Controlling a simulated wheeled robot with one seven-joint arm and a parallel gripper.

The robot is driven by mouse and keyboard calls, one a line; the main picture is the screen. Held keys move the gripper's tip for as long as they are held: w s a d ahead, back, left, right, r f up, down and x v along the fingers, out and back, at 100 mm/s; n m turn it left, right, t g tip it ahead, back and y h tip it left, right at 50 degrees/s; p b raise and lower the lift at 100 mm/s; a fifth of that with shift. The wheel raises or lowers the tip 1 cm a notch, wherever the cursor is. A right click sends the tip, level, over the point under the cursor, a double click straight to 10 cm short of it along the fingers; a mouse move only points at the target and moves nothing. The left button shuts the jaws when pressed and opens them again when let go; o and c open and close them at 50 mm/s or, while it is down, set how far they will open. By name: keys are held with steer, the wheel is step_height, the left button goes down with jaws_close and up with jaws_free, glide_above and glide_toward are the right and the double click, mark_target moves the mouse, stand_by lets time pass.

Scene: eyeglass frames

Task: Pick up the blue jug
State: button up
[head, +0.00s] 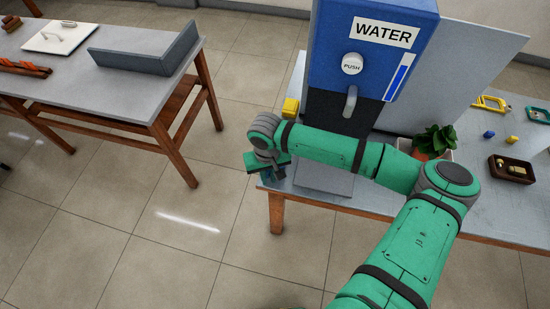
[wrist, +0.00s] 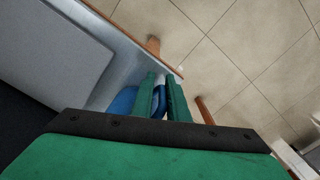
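The blue jug (wrist: 122,101) shows in part in the wrist view, left of my fingers, near the table's edge. A blue loop that looks like its handle (wrist: 159,100) lies between my two green fingers. My gripper (wrist: 163,86) has one finger on each side of this loop, with only a narrow gap between them. I cannot tell whether both fingers press on it. In the head view my gripper (head: 271,171) is at the left edge of the table, and the jug is mostly hidden behind it and my wrist.
A blue water dispenser (head: 375,50) stands on the grey table (head: 330,205) behind my arm. A yellow object (head: 290,107), a potted plant (head: 436,142) and a brown tray (head: 511,169) are also there. Another table (head: 100,85) stands at left, with open floor between.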

jaws_close()
step_height(320, 180, up, 10)
steer(key=shift+w+f, duration=0.1)
steer(key=shift+a, duration=0.1)
stand_by(0.4)
